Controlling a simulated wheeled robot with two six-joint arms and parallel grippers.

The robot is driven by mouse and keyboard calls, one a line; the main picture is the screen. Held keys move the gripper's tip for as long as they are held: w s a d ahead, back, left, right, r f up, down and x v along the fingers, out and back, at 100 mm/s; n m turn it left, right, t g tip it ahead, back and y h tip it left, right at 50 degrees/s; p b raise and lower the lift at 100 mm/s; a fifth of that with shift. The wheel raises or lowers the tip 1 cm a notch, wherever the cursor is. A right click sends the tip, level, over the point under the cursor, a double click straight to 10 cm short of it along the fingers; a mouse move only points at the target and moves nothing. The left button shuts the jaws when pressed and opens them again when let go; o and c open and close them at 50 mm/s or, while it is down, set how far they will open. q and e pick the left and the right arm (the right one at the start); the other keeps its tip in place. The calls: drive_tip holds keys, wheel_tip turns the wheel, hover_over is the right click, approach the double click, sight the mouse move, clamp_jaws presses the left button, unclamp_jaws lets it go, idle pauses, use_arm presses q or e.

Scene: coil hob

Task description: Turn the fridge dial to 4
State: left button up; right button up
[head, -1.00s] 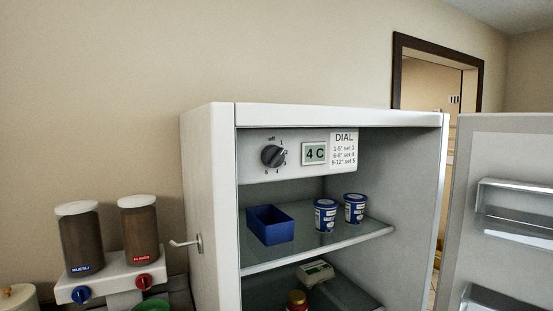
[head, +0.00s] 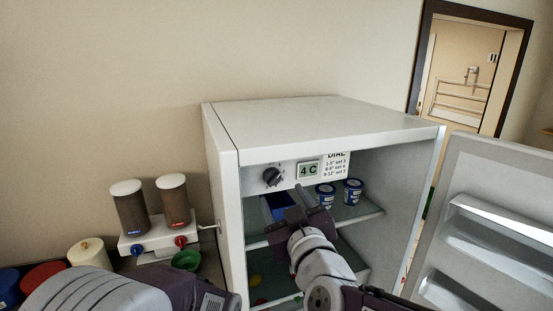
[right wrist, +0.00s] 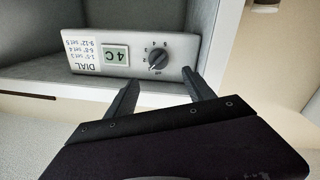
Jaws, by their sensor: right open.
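The dark round fridge dial (head: 272,177) sits on the white panel at the top front of the open fridge. It also shows upside down in the right wrist view (right wrist: 158,60), with off and numbers around it; its exact setting is too small to read. The display (head: 308,169) beside it reads 4 C. A DIAL label (head: 336,165) is to its right. My right gripper (head: 299,195) is open and empty, below and right of the dial, apart from it. In the right wrist view its fingers (right wrist: 160,84) point toward the panel. My left gripper is out of view.
The fridge door (head: 490,215) stands open at the right. A blue bin (head: 274,206) and two blue pots (head: 353,190) are on the upper shelf. A dispenser with two jars (head: 152,207) stands left of the fridge.

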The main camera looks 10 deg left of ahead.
sight(274, 180)
drive_tip(key=p+x, duration=0.3)
drive_tip(key=x, duration=0.5)
drive_tip(key=shift+w+f+p, duration=0.15)
drive_tip(key=shift+w+p, duration=0.25)
drive_tip(key=shift+w+a+f, duration=0.15)
drive_tip(key=shift+w+a, duration=0.05)
drive_tip(key=shift+w, duration=0.1)
drive_tip(key=shift+s+d, duration=0.15)
drive_tip(key=shift+c, duration=0.3)
clamp_jaws()
